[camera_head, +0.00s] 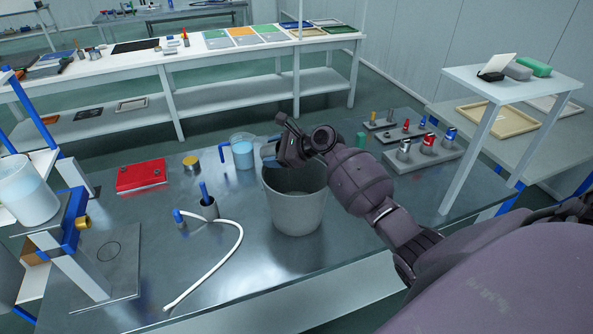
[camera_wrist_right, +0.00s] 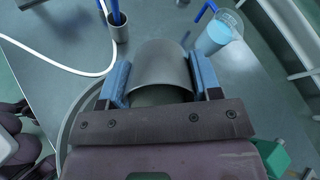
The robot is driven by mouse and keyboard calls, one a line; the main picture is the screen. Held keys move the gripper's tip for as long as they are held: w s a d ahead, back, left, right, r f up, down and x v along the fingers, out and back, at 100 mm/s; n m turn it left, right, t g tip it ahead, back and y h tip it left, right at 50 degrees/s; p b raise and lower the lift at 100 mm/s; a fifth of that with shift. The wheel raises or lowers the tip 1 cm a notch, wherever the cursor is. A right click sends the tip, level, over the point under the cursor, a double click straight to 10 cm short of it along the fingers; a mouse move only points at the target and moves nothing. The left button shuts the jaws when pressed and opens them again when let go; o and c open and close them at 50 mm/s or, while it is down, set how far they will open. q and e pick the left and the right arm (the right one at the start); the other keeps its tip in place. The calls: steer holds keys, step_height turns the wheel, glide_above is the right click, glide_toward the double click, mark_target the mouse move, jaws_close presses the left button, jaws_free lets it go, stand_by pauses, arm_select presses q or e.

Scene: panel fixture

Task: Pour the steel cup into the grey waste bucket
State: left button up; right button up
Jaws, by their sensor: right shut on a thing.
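The grey waste bucket (camera_head: 295,213) stands upright on the dark bench in the head view, its open top facing up. My right gripper (camera_head: 268,152) is at the bucket's far-left rim, above its mouth. In the right wrist view the steel cup (camera_wrist_right: 161,65) sits between the blue fingers of my right gripper (camera_wrist_right: 160,85), which is shut on it. A curved grey bucket wall (camera_wrist_right: 72,125) shows below at the left there. The cup is mostly hidden in the head view; I cannot tell its contents. My left gripper is not in view.
A blue-filled jug (camera_head: 242,152) stands close behind the bucket. A small pot (camera_head: 209,208) with a blue-handled tool and a white hose (camera_head: 232,256) lie left. A red case (camera_head: 141,175) is farther left. A grey block (camera_head: 425,156) with several cylinders stands right.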

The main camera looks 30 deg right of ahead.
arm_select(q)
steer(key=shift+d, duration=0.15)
arm_select(e)
steer(key=shift+d, duration=0.15)
steer(key=shift+t+y+b, duration=0.3)
steer(key=shift+b, duration=0.25)
steer(key=shift+r+b, duration=0.15)
steer(key=shift+b, duration=0.3)
steer(key=shift+s+b, duration=0.1)
steer(key=shift+b, duration=0.25)
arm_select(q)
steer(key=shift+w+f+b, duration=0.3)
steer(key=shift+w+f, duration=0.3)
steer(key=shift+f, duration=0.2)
arm_select(e)
steer(key=shift+s+t, duration=0.1)
steer(key=shift+t, duration=0.2)
